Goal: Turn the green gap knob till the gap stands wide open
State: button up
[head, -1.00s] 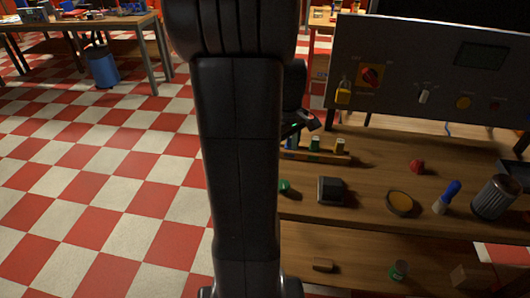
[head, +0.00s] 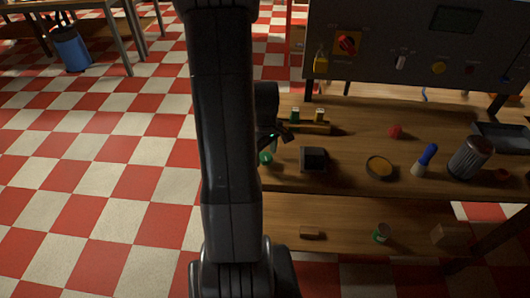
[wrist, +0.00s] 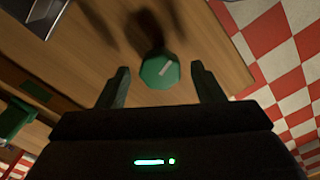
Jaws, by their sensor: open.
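The green gap knob (wrist: 160,71) shows in the wrist view, faceted with a pale pointer line on its face, at the table's edge area. My gripper (wrist: 160,76) is open, with one finger on each side of the knob and a visible gap to each. I cannot tell how deep the fingers reach around it. In the head view the green knob (head: 265,157) is at the left front of the workbench, beside my gripper (head: 274,140). My arm hides part of that area.
A dark square box (head: 313,158), a round dish (head: 380,168), a blue-handled brush (head: 427,157) and a metal cylinder (head: 470,157) stand on the bench (head: 345,184). A wooden rack (head: 305,127) is just behind the knob. A control panel (head: 400,45) stands at the back.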

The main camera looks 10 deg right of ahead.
jog(key=shift+f, duration=0.1)
jog(key=c, duration=1)
